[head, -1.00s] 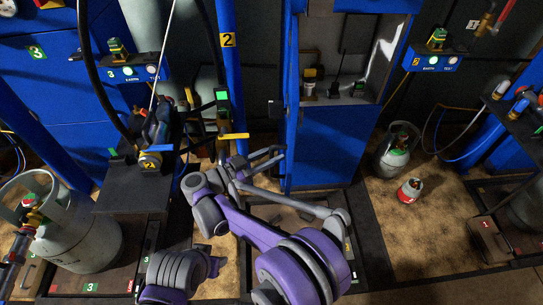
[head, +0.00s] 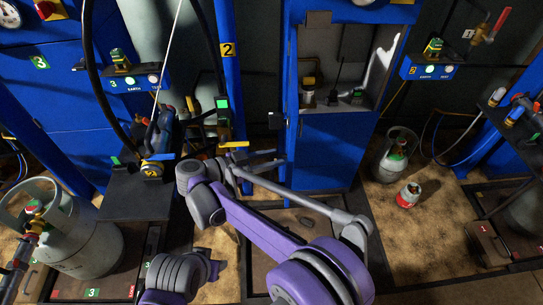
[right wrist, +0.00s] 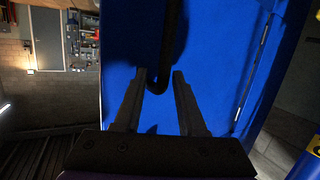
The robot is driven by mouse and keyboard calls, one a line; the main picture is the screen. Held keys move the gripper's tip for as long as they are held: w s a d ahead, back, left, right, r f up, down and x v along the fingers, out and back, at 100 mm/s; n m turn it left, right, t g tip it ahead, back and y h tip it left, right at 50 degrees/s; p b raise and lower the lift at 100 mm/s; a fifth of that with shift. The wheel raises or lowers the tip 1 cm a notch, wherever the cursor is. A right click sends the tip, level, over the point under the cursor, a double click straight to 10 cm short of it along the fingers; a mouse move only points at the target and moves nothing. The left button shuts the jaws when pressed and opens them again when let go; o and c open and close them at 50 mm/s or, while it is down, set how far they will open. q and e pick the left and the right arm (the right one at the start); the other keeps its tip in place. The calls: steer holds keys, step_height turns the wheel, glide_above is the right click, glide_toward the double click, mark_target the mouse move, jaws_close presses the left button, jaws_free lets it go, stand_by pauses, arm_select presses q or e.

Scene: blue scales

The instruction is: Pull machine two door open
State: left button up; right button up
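The blue machine two cabinet (head: 335,150) stands in the middle of the head view. Its upper compartment shows open from the front, with small items inside. A narrow blue upright (head: 291,85) runs along its left side, with a small black part (head: 275,120) sticking out left, possibly the handle. My right gripper (head: 278,157) is beside this left side, below the black part. In the right wrist view, its two fingers (right wrist: 160,80) are apart, with a black bar (right wrist: 171,40) ending between them, before a blue panel (right wrist: 220,50). Contact cannot be told.
A blue post (head: 228,80) labelled 2 and a black bench (head: 138,200) with fittings stand left of the cabinet. A large gas cylinder (head: 85,240) is at the far left. Right of the cabinet are a grey cylinder (head: 393,160) and a small red-and-white canister (head: 408,195).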

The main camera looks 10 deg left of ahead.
steer(key=r, duration=0.2)
steer(key=r+t+h, duration=0.1)
steer(key=r, duration=0.1)
steer(key=w+r+t+h, duration=0.1)
steer(key=r, duration=0.1)
steer(key=shift+r, duration=0.4)
steer(key=f+g+y, duration=0.1)
steer(key=f, duration=0.2)
steer(key=s+f+g, duration=0.1)
steer(key=f, duration=0.2)
steer(key=shift+s+y, duration=0.2)
steer(key=shift+y, duration=0.2)
steer(key=shift+s+a+r, duration=0.15)
steer(key=shift+s+a, duration=0.15)
arm_select(q)
steer(key=shift+p+v, duration=0.6)
steer(key=shift+v, duration=0.4)
arm_select(e)
steer(key=w+a, duration=0.1)
steer(key=a, duration=1)
steer(key=shift+w+a+f, duration=0.3)
steer(key=shift+w+a, duration=0.1)
arm_select(q)
steer(key=shift+w+r, duration=0.1)
